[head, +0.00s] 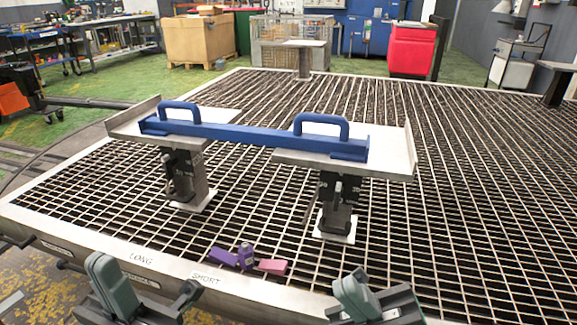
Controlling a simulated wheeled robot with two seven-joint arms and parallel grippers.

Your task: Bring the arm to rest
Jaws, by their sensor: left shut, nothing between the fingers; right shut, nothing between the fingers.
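My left gripper (112,285) is at the bottom left of the head view, in front of the turntable's near edge. My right gripper (357,296) is at the bottom, right of the middle, over the near rim. Both are shut and hold nothing. Both stand apart from the blue bar (232,133). The bar has two raised handles and lies level across two grey plates. The left plate (128,122) and the right plate (393,150) sit on dark posts. The lower parts of my arms are cut off by the picture's edge.
The grated turntable (470,190) fills the middle. A purple piece (222,257) and a pink piece (272,266) lie near its front rim, which is marked LONG and SHORT. More pedestals stand at the back (303,60) and right (557,85). Green floor lies beyond.

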